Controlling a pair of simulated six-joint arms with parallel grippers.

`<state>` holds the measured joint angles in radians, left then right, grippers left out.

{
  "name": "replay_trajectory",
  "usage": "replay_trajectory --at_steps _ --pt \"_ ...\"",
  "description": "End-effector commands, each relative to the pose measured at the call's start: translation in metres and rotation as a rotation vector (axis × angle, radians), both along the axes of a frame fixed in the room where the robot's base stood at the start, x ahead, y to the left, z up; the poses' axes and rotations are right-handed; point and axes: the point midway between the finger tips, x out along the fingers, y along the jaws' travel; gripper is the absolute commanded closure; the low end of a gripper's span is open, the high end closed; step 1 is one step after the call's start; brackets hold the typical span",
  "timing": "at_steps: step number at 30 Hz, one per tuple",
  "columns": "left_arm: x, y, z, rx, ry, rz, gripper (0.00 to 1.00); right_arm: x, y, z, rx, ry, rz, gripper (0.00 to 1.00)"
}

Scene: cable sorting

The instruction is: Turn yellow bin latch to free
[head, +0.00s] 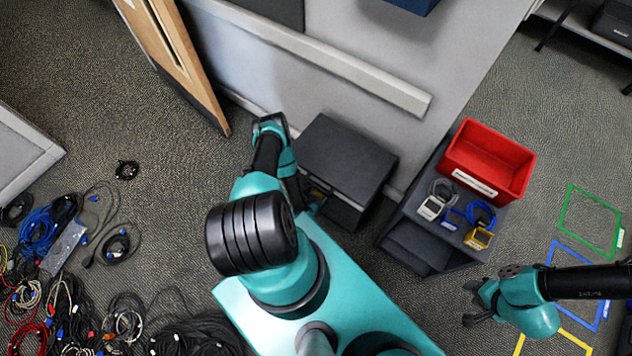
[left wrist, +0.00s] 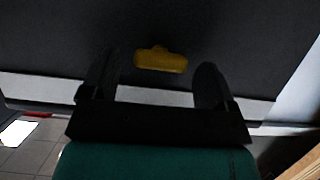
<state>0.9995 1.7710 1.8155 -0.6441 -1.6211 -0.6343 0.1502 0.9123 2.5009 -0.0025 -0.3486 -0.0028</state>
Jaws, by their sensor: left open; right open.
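The yellow latch (left wrist: 160,60) is a small wide piece on a dark panel in the left wrist view. It lies roughly crosswise, between the lines of my left gripper's two fingers. My right gripper (head: 476,303) is open and empty over the floor at the right.
A red bin (head: 489,150) stands on a dark stand with cables and small yellow and blue items. Several tangled cables (head: 60,240) cover the floor at left. Green, blue and yellow taped outlines (head: 590,215) mark the floor at right. A wooden door edge (head: 180,70) stands upper left.

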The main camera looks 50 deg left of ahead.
Motion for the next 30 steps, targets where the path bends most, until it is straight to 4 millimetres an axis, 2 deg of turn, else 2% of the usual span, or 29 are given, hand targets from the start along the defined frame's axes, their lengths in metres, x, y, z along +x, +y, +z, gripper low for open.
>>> replay_trajectory --at_steps 2,18,30 --pt "-0.0002 0.0 0.0001 0.0 0.0 0.0 0.19 0.0 0.0 0.0 0.0 0.0 0.0 0.57" --pt "-0.0004 0.0 0.0002 0.0 0.0 0.0 0.68 0.0 0.0 0.0 0.0 0.0 0.0 0.57" --pt "-0.001 0.0012 0.0002 -0.056 -0.012 0.002 0.68 0.0 0.0 0.0 0.0 0.0 0.0 0.57"
